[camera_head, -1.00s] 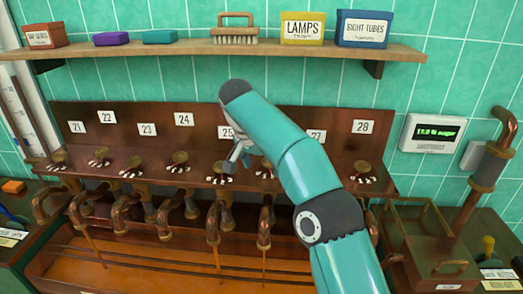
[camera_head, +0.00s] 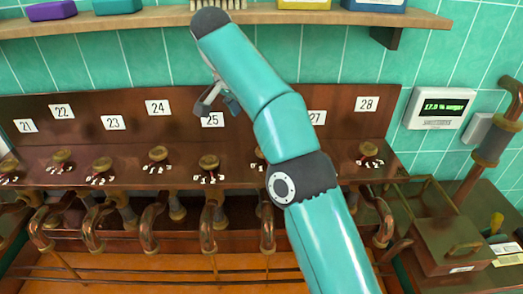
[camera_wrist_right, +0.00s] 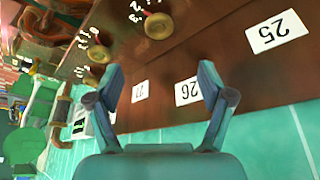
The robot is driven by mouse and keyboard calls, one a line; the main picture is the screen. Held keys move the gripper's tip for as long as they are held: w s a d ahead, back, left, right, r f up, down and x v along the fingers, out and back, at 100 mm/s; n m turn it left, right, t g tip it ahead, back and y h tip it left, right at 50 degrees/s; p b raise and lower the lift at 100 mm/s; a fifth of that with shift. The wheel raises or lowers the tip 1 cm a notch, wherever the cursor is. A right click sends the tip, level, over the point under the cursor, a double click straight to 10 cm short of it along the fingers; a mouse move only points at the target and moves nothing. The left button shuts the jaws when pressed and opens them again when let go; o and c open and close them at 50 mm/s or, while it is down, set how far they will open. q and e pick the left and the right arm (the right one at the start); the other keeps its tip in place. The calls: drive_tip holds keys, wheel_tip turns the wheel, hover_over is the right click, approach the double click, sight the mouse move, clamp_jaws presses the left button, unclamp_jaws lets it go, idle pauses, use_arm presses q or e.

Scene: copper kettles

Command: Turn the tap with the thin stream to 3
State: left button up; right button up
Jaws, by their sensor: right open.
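A row of taps with brass knobs stands on a brown wooden bench under number cards. In the head view, thin streams fall from the spout below card 25 (camera_head: 207,232) and the spout to its right (camera_head: 267,232); another runs at the far left (camera_head: 66,266). I cannot tell which is thinnest. My right gripper (camera_head: 220,105) is open and empty above that knob, by card 25. In the wrist view, the open right gripper (camera_wrist_right: 161,80) is near card 26 (camera_wrist_right: 188,90), with a knob (camera_wrist_right: 158,25) beyond, untouched.
My right arm hides card 26 and part of the bench. A shelf (camera_head: 165,16) with a brush and boxes runs above the cards. A wall display (camera_head: 440,108) and a copper pipe (camera_head: 495,143) are at the right. A lidded wooden box (camera_head: 455,240) stands below.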

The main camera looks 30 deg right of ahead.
drive_tip(key=b+x, duration=0.5)
drive_tip(key=x, duration=0.8)
drive_tip(key=shift+d+f, duration=0.25)
drive_tip(key=shift+f, duration=0.05)
drive_tip(key=c, duration=1.2)
drive_tip(key=shift+o, duration=0.2)
drive_tip(key=shift+b, duration=0.3)
drive_tip(key=shift+n, duration=0.4)
drive_tip(key=shift+n+t+b, duration=0.35)
drive_tip(key=shift+n+t, duration=0.25)
drive_tip(key=shift+n, duration=0.2)
drive_tip(key=shift+s+n+t+y, duration=0.1)
drive_tip(key=shift+n+t+y, duration=0.4)
drive_tip(key=shift+n, duration=1.3)
